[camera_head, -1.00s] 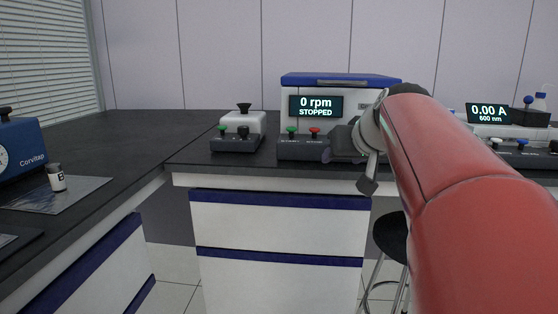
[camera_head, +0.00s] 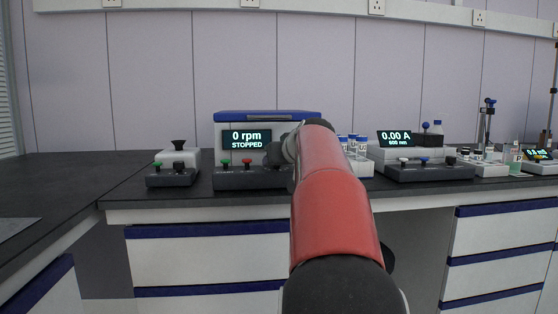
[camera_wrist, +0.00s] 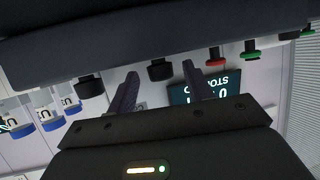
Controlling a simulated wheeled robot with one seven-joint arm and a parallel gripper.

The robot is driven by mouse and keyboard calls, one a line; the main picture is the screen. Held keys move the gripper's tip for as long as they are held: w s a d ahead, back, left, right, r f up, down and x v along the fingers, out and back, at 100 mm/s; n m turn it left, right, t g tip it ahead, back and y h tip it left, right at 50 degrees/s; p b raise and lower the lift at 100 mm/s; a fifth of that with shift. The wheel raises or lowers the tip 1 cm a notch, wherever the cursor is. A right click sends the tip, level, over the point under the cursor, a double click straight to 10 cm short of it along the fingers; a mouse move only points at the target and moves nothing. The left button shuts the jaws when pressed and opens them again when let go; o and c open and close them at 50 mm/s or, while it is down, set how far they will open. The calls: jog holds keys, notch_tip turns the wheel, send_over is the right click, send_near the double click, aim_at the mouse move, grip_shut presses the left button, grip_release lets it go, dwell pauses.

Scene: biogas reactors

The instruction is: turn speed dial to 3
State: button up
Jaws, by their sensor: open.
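The centrifuge (camera_head: 265,117) stands on the bench, blue lidded, its display (camera_head: 247,138) reading 0 rpm STOPPED. Its dark front panel (camera_head: 230,178) carries a green button (camera_head: 225,163) and a red button (camera_head: 247,162). My arm hides the right part of the panel in the head view. In the wrist view, which is rolled over, two black knobs show: one (camera_wrist: 160,71) in line with the gap between my fingers, another (camera_wrist: 90,86) outside them. I cannot read dial markings. My gripper (camera_wrist: 159,78) is open, its fingers apart; contact with the knob cannot be told.
Left of the centrifuge stands a white device with a black funnel-shaped top (camera_head: 178,155). To the right are blue-capped bottles (camera_head: 352,146) and a photometer reading 0.00 A (camera_head: 396,138). The left bench top (camera_head: 70,175) is mostly bare.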

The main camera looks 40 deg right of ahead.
jog(key=shift+w, duration=0.1)
jog(key=c, duration=1)
